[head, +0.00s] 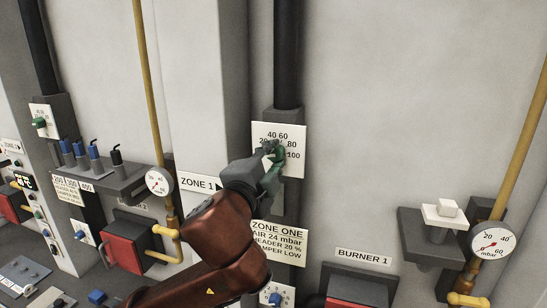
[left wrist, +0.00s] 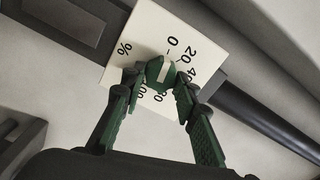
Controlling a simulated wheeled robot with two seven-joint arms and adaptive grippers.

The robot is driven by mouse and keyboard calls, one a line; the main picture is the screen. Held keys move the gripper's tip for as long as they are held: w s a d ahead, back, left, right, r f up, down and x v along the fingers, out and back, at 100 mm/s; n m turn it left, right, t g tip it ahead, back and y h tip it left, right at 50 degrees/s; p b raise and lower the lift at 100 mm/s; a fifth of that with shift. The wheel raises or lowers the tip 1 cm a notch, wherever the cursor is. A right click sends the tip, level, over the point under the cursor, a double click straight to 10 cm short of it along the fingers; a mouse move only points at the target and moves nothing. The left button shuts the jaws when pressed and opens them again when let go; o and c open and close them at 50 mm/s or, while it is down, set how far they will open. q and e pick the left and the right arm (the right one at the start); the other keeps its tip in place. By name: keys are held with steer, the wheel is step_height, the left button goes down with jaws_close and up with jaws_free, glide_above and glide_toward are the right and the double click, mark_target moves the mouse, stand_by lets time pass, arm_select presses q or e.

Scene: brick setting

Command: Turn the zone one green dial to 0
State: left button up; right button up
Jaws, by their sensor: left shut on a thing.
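The zone one dial plate (head: 293,135) is white with black numbers, on a dark duct beside the ZONE 1 sign. My left gripper (head: 271,159) is at the plate, covering its lower left part and hiding most of the dial. In the left wrist view, the same plate (left wrist: 145,32) shows 0, 20 and other numbers. The green dial (left wrist: 155,72) with a white stripe sits between the fingertips of my left gripper (left wrist: 160,77), which is shut on it. The stripe lies roughly toward the 0; its pointing end is hard to tell. My right gripper is out of view.
A ZONE ONE notice (head: 278,243) hangs below the plate, with a blue knob (head: 274,298) under it. A red box (head: 125,252), gauges and yellow pipes stand left and right. Another green dial (head: 39,122) is at far left. The wall to the right of the plate is clear.

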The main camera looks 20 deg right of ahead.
arm_select(q)
steer(key=o, duration=1.1)
steer(key=shift+d, duration=0.1)
steer(key=shift+s, duration=0.1)
steer(key=v, duration=1.2)
